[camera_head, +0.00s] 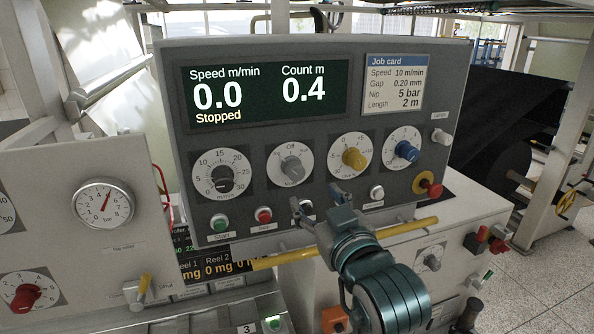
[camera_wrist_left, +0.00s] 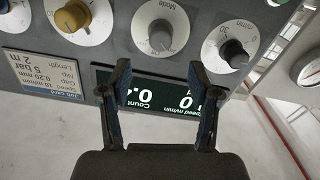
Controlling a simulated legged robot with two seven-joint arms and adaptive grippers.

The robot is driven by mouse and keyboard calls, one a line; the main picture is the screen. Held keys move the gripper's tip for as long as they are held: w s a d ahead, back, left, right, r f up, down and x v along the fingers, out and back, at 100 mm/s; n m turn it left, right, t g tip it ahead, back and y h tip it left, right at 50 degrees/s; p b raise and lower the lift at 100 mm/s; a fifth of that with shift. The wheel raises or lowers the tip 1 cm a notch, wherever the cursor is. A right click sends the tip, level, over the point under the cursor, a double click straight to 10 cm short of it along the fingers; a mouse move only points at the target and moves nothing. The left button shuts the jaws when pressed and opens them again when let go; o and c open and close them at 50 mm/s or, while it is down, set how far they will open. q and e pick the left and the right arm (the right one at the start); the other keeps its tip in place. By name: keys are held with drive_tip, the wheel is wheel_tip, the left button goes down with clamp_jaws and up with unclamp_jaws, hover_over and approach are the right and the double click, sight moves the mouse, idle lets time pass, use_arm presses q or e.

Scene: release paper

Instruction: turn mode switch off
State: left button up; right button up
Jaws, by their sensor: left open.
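The mode switch (camera_head: 292,168) is a grey knob on a round white dial marked "Off" at the top, on the sloped control panel (camera_head: 350,225). Which mark its pointer faces is too small to tell. My left gripper (camera_head: 317,200) is open and empty, below and slightly right of the switch in the head view, apart from it. In the upside-down left wrist view the grey mode knob (camera_wrist_left: 160,36) lies beyond the gap between my two fingers (camera_wrist_left: 159,75). My right gripper is in neither view.
A dark speed knob (camera_head: 222,179) is left of the switch; yellow (camera_head: 354,158) and blue (camera_head: 406,151) knobs are right. Green (camera_head: 219,223) and red (camera_head: 263,215) buttons sit below. A yellow bar (camera_head: 410,228) crosses beside my gripper. The display (camera_head: 265,95) reads "Stopped".

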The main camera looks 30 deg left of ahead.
sight(298, 176)
use_arm(q)
drive_tip(key=p+x, duration=0.1)
drive_tip(key=x, duration=0.9)
drive_tip(key=shift+w+a+p, duration=0.1)
drive_tip(key=shift+w+p, duration=0.05)
drive_tip(key=shift+p, duration=0.15)
drive_tip(key=shift+w+a, duration=0.25)
drive_tip(key=shift+a, duration=0.1)
drive_tip(key=c, duration=1.2)
